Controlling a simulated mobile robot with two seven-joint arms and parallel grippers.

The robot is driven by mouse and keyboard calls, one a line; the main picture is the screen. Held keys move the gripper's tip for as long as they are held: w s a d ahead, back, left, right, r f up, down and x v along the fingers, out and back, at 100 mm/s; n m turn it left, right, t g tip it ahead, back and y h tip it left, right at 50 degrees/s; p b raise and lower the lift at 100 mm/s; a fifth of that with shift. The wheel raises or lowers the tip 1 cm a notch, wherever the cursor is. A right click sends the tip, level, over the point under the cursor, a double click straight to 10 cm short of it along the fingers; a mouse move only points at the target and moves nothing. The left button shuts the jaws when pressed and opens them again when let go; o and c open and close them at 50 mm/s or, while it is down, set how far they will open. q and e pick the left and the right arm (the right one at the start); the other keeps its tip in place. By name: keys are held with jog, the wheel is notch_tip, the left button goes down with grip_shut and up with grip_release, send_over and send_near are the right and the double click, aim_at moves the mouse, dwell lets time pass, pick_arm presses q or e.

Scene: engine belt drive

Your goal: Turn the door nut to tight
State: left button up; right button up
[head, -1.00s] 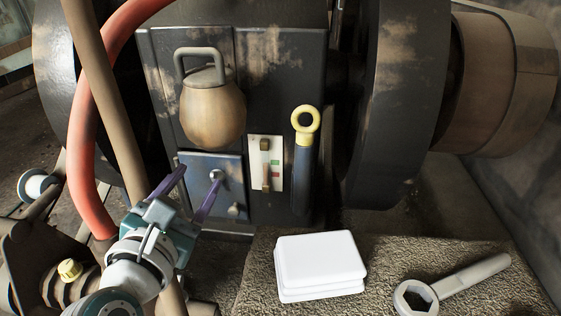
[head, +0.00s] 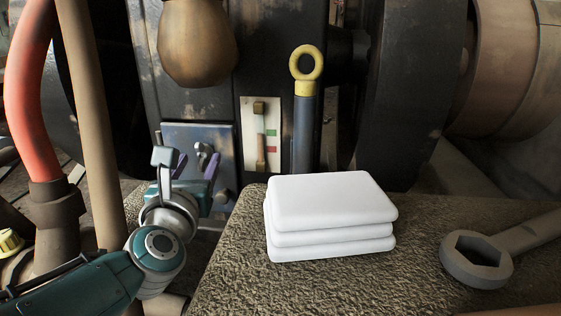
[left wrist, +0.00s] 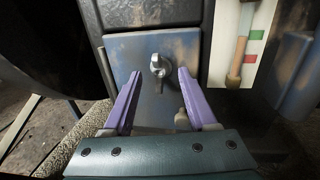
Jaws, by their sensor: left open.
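The door nut (head: 204,152) is a small grey metal winged nut on the blue-grey door (head: 226,150) low on the engine housing. The nut also shows near the middle of the left wrist view (left wrist: 158,65), with one wing pointing up. My left gripper (head: 196,164) is open and empty, in front of the door. In the left wrist view its purple fingers (left wrist: 160,74) point at the door, one on each side of the nut. The nut appears just beyond the fingertips, and I see no contact. My right gripper is not in view.
A smaller knob (left wrist: 182,116) sits low on the door. Right of it are a slider gauge (head: 260,135) and a yellow-ringed handle (head: 306,75). White stacked pads (head: 330,205) and a large ring wrench (head: 478,260) lie on the stone ledge. A red hose (head: 32,100) and brown pipe stand left.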

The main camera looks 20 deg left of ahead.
aim_at(202, 156)
pick_arm(q)
jog(key=shift+b+x, duration=0.35)
jog(key=shift+x, duration=0.75)
grip_shut()
jog(key=shift+f, duration=0.1)
